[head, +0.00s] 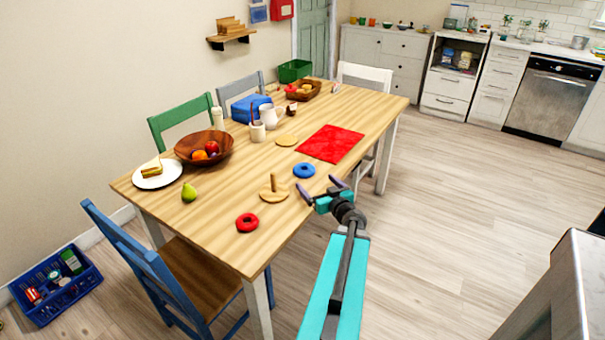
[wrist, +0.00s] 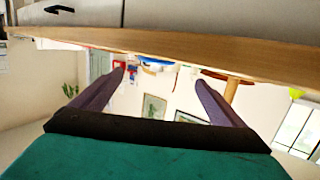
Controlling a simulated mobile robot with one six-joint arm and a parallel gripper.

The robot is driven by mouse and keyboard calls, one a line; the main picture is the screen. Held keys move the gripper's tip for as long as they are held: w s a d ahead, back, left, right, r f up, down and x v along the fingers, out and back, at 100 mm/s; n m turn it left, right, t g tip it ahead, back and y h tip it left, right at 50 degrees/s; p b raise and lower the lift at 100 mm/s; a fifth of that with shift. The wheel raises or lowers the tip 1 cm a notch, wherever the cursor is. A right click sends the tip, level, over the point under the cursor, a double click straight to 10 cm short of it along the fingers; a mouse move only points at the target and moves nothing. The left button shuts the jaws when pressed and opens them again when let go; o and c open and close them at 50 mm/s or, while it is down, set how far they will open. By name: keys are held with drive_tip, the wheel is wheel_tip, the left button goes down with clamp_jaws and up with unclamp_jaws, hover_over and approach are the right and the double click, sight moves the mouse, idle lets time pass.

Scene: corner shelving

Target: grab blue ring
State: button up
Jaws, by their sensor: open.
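The blue ring (head: 304,170) lies flat on the wooden table (head: 215,235), near its front right edge. My gripper (head: 319,188) is open and empty, at the table's edge just right of and nearer than the ring, apart from it. In the wrist view the picture looks upside down, and my two fingers (wrist: 160,78) are spread with nothing held between them. A small blue shape shows between the fingertips there, but I cannot tell whether it is the ring.
A wooden peg on a round base (head: 273,190) stands left of the blue ring, with a red ring (head: 247,222) nearer. A red mat (head: 331,144) lies beyond. The floor right of the table is clear.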

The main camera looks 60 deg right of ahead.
drive_tip(key=shift+d, duration=0.2)
drive_tip(key=shift+w+d+f, duration=0.1)
drive_tip(key=shift+w+d, duration=0.2)
drive_tip(key=shift+d, duration=0.1)
approach(304, 169)
drive_tip(key=shift+w+d+r, duration=0.1)
drive_tip(key=shift+w+d, duration=0.2)
drive_tip(key=shift+w, duration=0.5)
drive_tip(key=shift+w+d+r, duration=0.1)
drive_tip(key=shift+w+d, duration=0.25)
drive_tip(key=shift+w, duration=0.5)
drive_tip(key=shift+x, duration=2.6)
drive_tip(key=shift+s+d, duration=0.1)
drive_tip(key=shift+c, duration=0.4)
drive_tip(key=c, duration=1)
